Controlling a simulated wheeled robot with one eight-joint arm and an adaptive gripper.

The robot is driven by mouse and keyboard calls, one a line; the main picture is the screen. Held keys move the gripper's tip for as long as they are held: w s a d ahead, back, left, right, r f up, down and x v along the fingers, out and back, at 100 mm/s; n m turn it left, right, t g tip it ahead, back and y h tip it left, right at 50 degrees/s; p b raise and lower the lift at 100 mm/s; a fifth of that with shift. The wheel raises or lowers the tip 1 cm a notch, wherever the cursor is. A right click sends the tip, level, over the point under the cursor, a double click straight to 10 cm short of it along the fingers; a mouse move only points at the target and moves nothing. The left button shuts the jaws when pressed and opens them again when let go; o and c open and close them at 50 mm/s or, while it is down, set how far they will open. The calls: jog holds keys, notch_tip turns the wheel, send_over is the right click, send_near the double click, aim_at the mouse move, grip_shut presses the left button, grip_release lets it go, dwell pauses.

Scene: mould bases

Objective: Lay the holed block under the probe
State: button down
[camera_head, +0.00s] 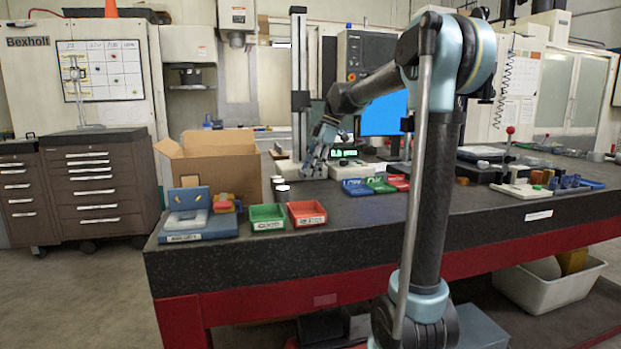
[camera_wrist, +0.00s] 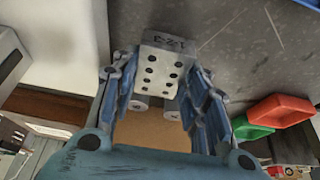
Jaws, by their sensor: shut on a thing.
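The holed block (camera_wrist: 166,66), pale with two rows of dark holes and a marking on its end face, sits between the blue fingers of my gripper (camera_wrist: 158,82) in the wrist view. My gripper is shut on it. In the head view my gripper (camera_head: 316,157) is beside the tall column gauge (camera_head: 299,75) with a green-lit display (camera_head: 345,153). The block cannot be made out clearly there. The probe tip cannot be picked out, and my arm covers part of the gauge area.
An open cardboard box (camera_head: 215,170) stands left of the gauge. Green (camera_head: 267,217) and red (camera_head: 306,213) trays and a blue stand (camera_head: 190,228) line the front left edge. Blue, green and red trays (camera_head: 378,185) lie right. The dark bench top (camera_head: 335,215) is clear in front.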

notch_tip(320, 180, down, 3)
jog(key=shift+r, duration=0.1)
jog(key=shift+a+f, duration=0.15)
jog(key=shift+f, duration=0.05)
jog(key=c, duration=0.9)
grip_release()
jog(key=shift+f, duration=0.1)
jog(key=shift+c, duration=0.2)
jog(key=v, duration=1.2)
